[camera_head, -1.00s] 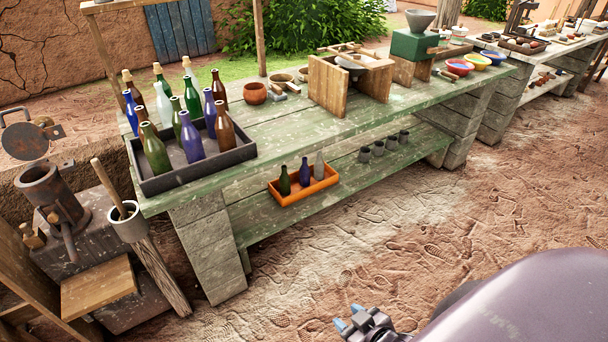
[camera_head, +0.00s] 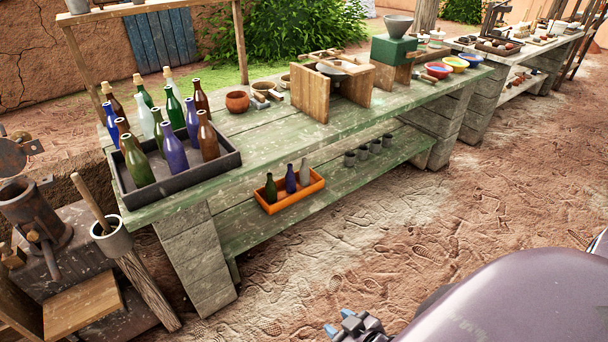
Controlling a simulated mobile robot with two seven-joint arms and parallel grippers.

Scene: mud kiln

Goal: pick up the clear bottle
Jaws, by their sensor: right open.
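A pale clear bottle (camera_head: 304,173) stands upright at the right end of a small orange tray (camera_head: 290,202) on the green table's lower shelf. A dark blue bottle (camera_head: 290,180) and a dark green bottle (camera_head: 270,188) stand beside it in that tray. Another pale, see-through bottle (camera_head: 146,122) is partly hidden among coloured bottles in the dark tray (camera_head: 185,181) on the table top. My right gripper (camera_head: 338,322), with blue fingertips, is open and empty over the ground at the bottom, well apart from both trays. My left gripper is not in view.
The green table's top (camera_head: 255,145) overhangs the lower shelf (camera_head: 250,229). Several small grey cups (camera_head: 362,152) stand on the shelf right of the orange tray. A wooden post and a metal mortar (camera_head: 35,213) stand at left. The ground in front is clear.

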